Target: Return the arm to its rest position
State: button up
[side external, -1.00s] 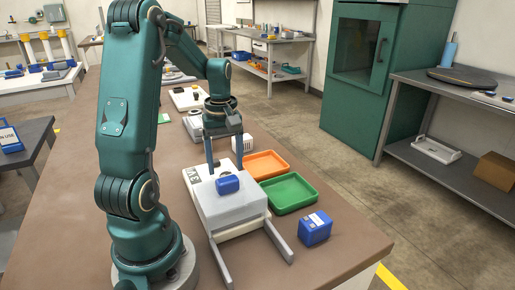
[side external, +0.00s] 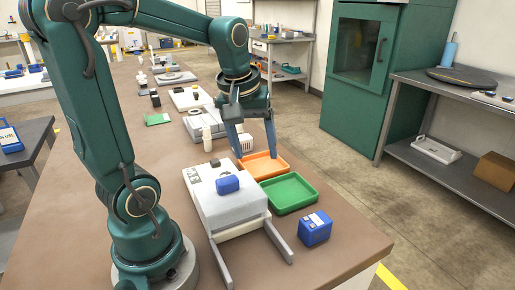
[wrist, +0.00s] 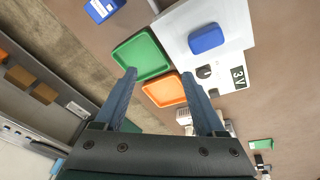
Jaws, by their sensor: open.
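My gripper (side external: 256,151) is open and empty above the orange tray (side external: 279,161). Its two blue-grey fingers stand apart and point down in the side view. In the wrist view my gripper (wrist: 168,85) shows nothing between its fingers, with the orange tray (wrist: 166,92) and green tray (wrist: 140,58) beyond the fingertips. A blue block (side external: 228,184) rests on top of the white machine (side external: 225,210); it also shows in the wrist view (wrist: 206,39).
The green tray (side external: 290,193) sits beside the machine. A blue box (side external: 315,229) stands near the table's front right edge. Several devices line the far part of the brown table (side external: 165,160). A green cabinet (side external: 350,110) and grey shelf (side external: 440,150) stand across the aisle.

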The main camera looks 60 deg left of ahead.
jog(key=s+d+m+t+h, duration=0.1)
jog(key=s+d+m+t, duration=0.1)
jog(key=s+d+m, duration=0.4)
jog(key=d+m, duration=0.4)
jog(key=shift+s+m+t, duration=0.3)
jog(key=shift+s+t, duration=0.1)
